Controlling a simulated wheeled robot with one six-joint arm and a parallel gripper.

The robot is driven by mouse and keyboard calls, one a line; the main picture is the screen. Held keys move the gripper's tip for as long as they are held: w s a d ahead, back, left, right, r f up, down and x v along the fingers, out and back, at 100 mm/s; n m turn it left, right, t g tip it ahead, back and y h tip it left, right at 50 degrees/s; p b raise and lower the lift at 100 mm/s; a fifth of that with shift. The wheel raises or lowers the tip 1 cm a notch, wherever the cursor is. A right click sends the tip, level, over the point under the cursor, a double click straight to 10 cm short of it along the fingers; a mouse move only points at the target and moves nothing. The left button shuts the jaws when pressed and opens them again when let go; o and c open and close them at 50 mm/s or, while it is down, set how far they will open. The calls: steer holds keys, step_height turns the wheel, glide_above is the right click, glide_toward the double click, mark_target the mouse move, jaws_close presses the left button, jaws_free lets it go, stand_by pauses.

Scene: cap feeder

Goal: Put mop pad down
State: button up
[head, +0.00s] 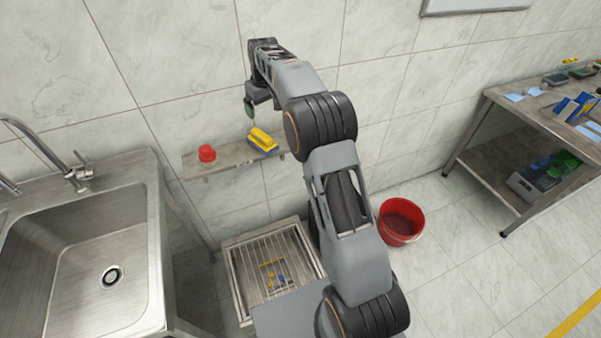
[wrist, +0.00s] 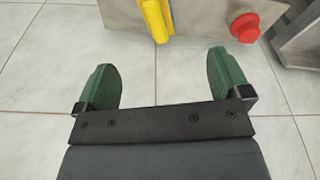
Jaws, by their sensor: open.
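My gripper (wrist: 162,82) is open, with its two green fingers spread and nothing between them. In the head view the gripper (head: 249,108) is up near the tiled wall, above a narrow wall shelf (head: 228,160). A yellow and blue brush-like item (head: 263,140) lies on the shelf; it also shows beyond the fingers in the wrist view (wrist: 155,18), apart from them. I cannot pick out a mop pad for certain in either view. Light blue flat cloths (head: 514,97) lie on the bench at the right.
A red cap-like object (head: 207,153) sits on the shelf's left part. A steel sink (head: 70,255) is at the left. A floor grate (head: 245,290) holds small yellow and blue items. A red bucket (head: 400,221) stands on open floor. A steel bench (head: 535,125) is at the right.

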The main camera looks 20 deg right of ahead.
steer(key=s+r+m+t, duration=0.1)
steer(key=s+r, duration=0.3)
steer(key=s, duration=0.5)
steer(key=s+r+m, duration=0.1)
steer(key=s+r, duration=0.3)
steer(key=s, duration=0.5)
steer(key=s+f, duration=0.3)
steer(key=s, duration=0.5)
steer(key=s+f+m+t, duration=0.1)
steer(key=s+f, duration=0.2)
steer(key=s, duration=0.6)
steer(key=shift+s+a+f+m, duration=0.2)
steer(key=shift+a+m, duration=0.1)
steer(key=shift+a, duration=0.05)
